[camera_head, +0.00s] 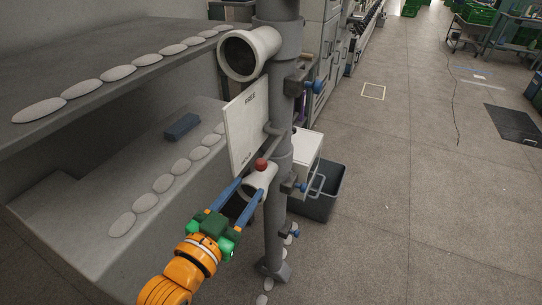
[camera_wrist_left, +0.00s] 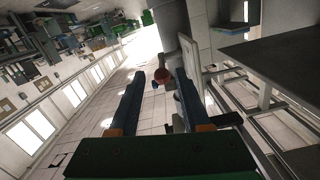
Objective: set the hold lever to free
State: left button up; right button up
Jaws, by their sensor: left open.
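The hold lever shows as a red knob (camera_head: 261,164) close to the lower end of a white plate (camera_head: 247,125) on the grey post. The plate has "FREE" near its top and fainter lettering at its bottom. My left gripper (camera_head: 251,187) is open, its two blue fingers pointing up toward the knob, one on each side of it in the picture. In the left wrist view the red knob (camera_wrist_left: 161,75) appears between the fingertips, beyond them; contact cannot be told. The lever's arm is mostly hidden. My right gripper is not in view.
The grey post (camera_head: 279,115) carries white tubes (camera_head: 248,53) and blue-knobbed clamps. A dark bin (camera_head: 318,196) and white box (camera_head: 306,152) are behind the post. Floor at right is mostly clear.

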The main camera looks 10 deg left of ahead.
aim_at(271, 148)
pick_arm(q)
jog(key=shift+w+d+r+t+h, duration=0.15)
jog(key=shift+w+r+t, duration=0.1)
jog(key=shift+r, duration=0.3)
jog(key=shift+w+d+r+t+h, duration=0.15)
jog(key=shift+w+r+t, duration=0.1)
jog(key=shift+r, duration=0.25)
jog(key=x, duration=0.7)
jog(key=p+x, duration=0.1)
jog(key=x, duration=0.2)
jog(key=shift+w+d+f, duration=0.1)
jog(key=shift+w+f, duration=0.15)
jog(key=shift+w, duration=0.15)
grip_shut()
